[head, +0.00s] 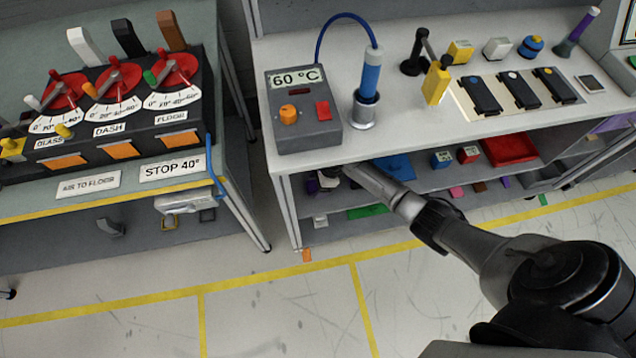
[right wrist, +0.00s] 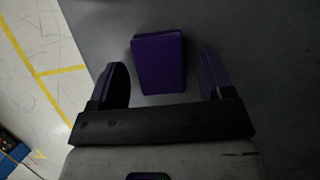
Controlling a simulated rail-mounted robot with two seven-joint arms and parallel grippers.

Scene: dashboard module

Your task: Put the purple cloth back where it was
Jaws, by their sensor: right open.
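The purple cloth (right wrist: 159,64) is a folded, roughly rectangular pad on a dark grey surface in the right wrist view. My right gripper (right wrist: 163,72) is open. One finger stands on each side of the cloth, with a visible gap on both sides, and nothing is gripped. In the head view my right arm reaches under the tabletop of the right bench to its lower shelf. The gripper there (head: 329,179) is partly hidden by the bench top, and I cannot make out the cloth clearly. My left gripper is not in view.
The bench top (head: 425,135) lies close above my right gripper. It carries a 60 °C unit (head: 303,110). The lower shelf also holds a blue item (head: 396,167), small boxes and a red tray (head: 510,150). A bench with levers (head: 115,90) stands at left.

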